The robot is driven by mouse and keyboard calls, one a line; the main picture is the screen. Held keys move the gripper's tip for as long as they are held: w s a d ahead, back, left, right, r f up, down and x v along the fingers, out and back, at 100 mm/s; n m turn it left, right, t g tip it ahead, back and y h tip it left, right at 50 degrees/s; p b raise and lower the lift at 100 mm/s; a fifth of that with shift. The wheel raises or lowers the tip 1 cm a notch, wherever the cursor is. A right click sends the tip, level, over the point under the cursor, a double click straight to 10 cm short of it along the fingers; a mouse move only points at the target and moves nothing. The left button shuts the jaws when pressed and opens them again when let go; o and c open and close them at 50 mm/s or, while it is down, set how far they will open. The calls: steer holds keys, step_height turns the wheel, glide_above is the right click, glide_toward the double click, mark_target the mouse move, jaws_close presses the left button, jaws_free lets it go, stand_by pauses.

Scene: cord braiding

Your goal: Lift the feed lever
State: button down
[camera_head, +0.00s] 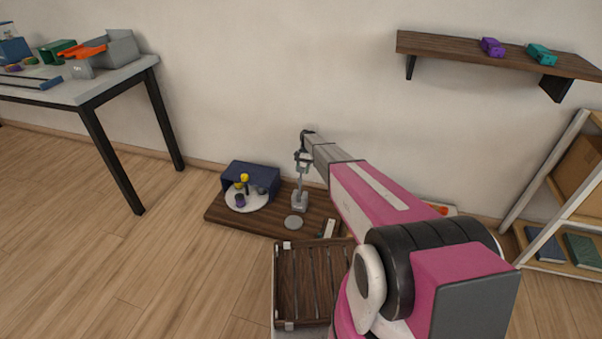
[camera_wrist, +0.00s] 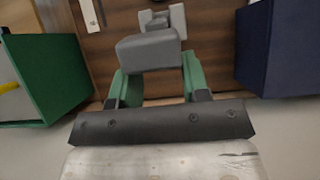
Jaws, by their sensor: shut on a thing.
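The feed lever (camera_head: 300,198) is a small grey upright on a wide base, standing on a dark wooden board on the floor. In the wrist view its grey block-shaped end (camera_wrist: 148,50) sits between the two green fingers of my gripper (camera_wrist: 158,72). The fingers are shut on it. In the head view my gripper (camera_head: 303,160) is at the top of the lever, pointing down. Its fingers are small there and partly blend with the grey lever.
Left of the lever, a navy housing (camera_head: 252,175) stands by a white disc (camera_head: 245,202) with yellow and purple bobbins. A slatted dark tray (camera_head: 305,285) lies in front. A green box (camera_wrist: 50,75) shows in the wrist view. The wall is close behind.

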steer(key=shift+w+d+f, duration=0.2)
steer(key=shift+w+f, duration=0.25)
steer(key=shift+w, duration=0.1)
steer(key=c, duration=0.6)
jaws_free()
steer(key=shift+r, duration=0.1)
steer(key=s+a+r, duration=0.7)
steer(key=a+r, duration=0.2)
steer(key=r, duration=0.2)
steer(key=shift+a, duration=0.15)
steer(key=shift+s, duration=0.1)
